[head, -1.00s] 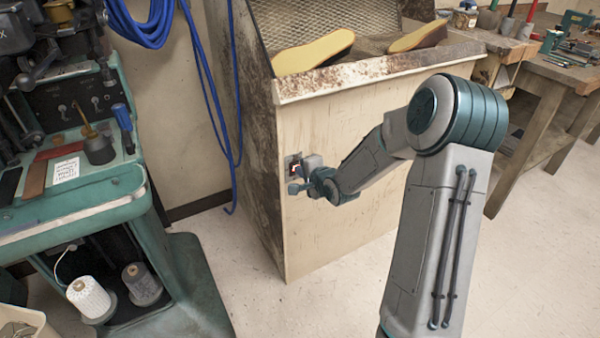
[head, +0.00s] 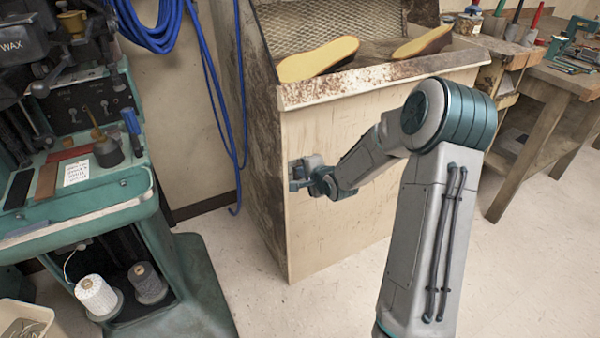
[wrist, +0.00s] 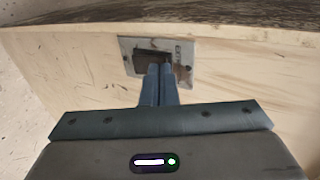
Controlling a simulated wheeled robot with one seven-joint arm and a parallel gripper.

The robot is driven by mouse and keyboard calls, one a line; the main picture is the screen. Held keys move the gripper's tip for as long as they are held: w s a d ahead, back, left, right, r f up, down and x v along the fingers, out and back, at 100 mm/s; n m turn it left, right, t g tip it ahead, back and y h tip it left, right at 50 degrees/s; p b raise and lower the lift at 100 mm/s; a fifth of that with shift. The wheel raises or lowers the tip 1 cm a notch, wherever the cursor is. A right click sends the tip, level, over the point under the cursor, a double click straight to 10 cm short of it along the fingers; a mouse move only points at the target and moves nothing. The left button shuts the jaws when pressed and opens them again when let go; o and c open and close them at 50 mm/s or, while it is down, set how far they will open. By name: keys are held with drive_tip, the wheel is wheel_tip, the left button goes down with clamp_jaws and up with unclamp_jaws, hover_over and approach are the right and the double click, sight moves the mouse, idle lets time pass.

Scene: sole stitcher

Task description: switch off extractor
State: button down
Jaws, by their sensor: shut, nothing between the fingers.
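The extractor (head: 345,215) is a pale wooden cabinet with a sloped mesh top, dirt-stained on its side and lip. In the wrist view its front panel (wrist: 80,75) bears a grey switch plate (wrist: 127,46) with a dark recessed switch (wrist: 146,60). My gripper (wrist: 160,68) is shut and empty, with its fingertips in front of the switch and covering part of it. I cannot tell whether they touch it. In the head view my gripper (head: 297,180) is at the panel's left edge and hides most of the plate. The switch position cannot be made out.
Two yellow soles (head: 318,60) lie on the extractor's mesh ledge. A green stitching machine (head: 85,200) stands at left, with blue hose (head: 217,95) hanging behind it. A wooden workbench (head: 545,90) with tools is at right. Floor (head: 310,300) is clear before the extractor.

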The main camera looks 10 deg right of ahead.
drive_tip(key=shift+a+r+p, duration=0.1)
drive_tip(key=shift+r+p, duration=0.75)
drive_tip(key=shift+s+r+p, duration=0.1)
drive_tip(key=shift+s+p, duration=0.25)
drive_tip(key=shift+s, duration=0.15)
drive_tip(key=p+v, duration=0.4)
drive_tip(key=v, duration=0.8)
drive_tip(key=shift+r, duration=0.4)
